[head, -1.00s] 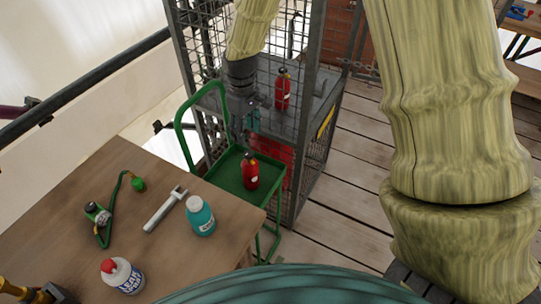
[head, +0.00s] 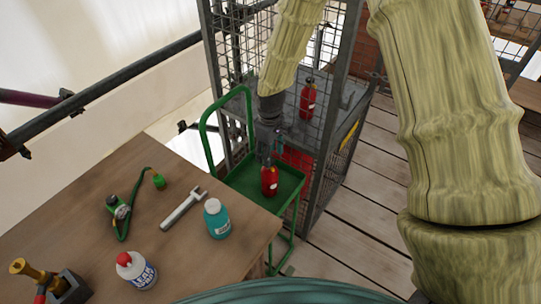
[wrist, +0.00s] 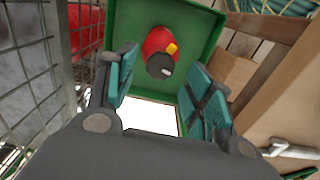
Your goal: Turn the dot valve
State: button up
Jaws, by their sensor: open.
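A brass fitting (head: 32,273) with red parts stands at the table's lower left corner in the head view; I cannot make out a dot on it or tell whether it is the dot valve. My gripper (head: 268,150) hangs over the green cart, away from the table. In the wrist view my gripper (wrist: 158,88) is open and empty, its teal finger pads apart. A red fire extinguisher (head: 269,182) stands upright in the cart's tray, just below my gripper. In the wrist view the extinguisher (wrist: 160,48) shows from above, ahead of the fingers.
A mesh cage (head: 335,110) with another extinguisher (head: 307,100) stands behind the green cart (head: 233,177). Plank floor (head: 365,200) is clear at right.

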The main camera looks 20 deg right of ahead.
aim_at(269, 177)
jog(key=shift+f, duration=1.15)
